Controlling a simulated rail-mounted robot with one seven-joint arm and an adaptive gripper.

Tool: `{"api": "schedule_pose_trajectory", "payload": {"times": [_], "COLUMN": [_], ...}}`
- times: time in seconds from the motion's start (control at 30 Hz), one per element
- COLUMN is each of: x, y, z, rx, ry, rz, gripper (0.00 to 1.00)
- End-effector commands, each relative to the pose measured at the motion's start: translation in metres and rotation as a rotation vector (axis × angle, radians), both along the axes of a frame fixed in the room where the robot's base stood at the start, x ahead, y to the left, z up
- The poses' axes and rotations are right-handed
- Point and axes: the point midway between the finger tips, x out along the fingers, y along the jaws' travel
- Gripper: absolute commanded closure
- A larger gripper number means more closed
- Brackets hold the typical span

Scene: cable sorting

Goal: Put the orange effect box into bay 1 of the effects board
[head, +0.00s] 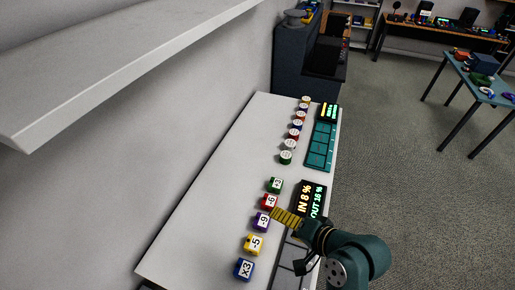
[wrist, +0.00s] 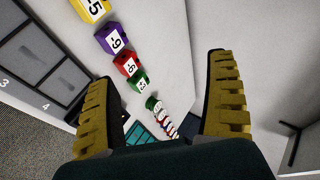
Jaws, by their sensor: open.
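The amber-orange box marked -5 (head: 253,244) sits on the white table between the purple -9 box (head: 262,221) and the blue x3 box (head: 244,269). In the wrist view the -5 box (wrist: 93,8) is cut off at the top edge. The grey effects board (head: 290,254) lies to its right, partly hidden by my arm. In the wrist view, its bays labelled 3 and 4 (wrist: 38,52) show and look empty; I cannot make out bay 1. My gripper (head: 277,214) is open and empty, its yellow fingers near the purple box in the head view.
The red -6 box (head: 268,202) and green box (head: 275,185) continue the row. A display (head: 311,199) reads IN 8 %, OUT 18 %. Farther along are several round pieces (head: 296,132) and a teal board (head: 319,150). The table's left side is clear.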

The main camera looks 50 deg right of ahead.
Motion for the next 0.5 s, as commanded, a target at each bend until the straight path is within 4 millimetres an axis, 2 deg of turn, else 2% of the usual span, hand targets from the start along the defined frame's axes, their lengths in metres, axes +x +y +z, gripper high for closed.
{"api": "schedule_pose_trajectory", "payload": {"times": [0.03, 0.07, 0.1, 0.17, 0.2, 0.3, 0.33, 0.4, 0.5], "x": [0.039, 0.057, 0.077, 0.099, 0.109, 0.112, 0.109, 0.098, 0.084], "y": [0.018, 0.029, 0.046, 0.078, 0.101, 0.160, 0.175, 0.203, 0.224], "z": [0.047, 0.074, 0.111, 0.167, 0.204, 0.288, 0.308, 0.347, 0.378], "rx": [-0.198, -0.311, -0.455, -0.660, -0.788, -1.063, -1.130, -1.249, -1.348], "ry": [-0.074, -0.120, -0.186, -0.293, -0.370, -0.558, -0.608, -0.704, -0.783], "rz": [0.100, 0.145, 0.196, 0.258, 0.288, 0.312, 0.310, 0.289, 0.257], "gripper": [0.13, 0.13, 0.13, 0.13, 0.13, 0.13, 0.13, 0.13, 0.13]}}
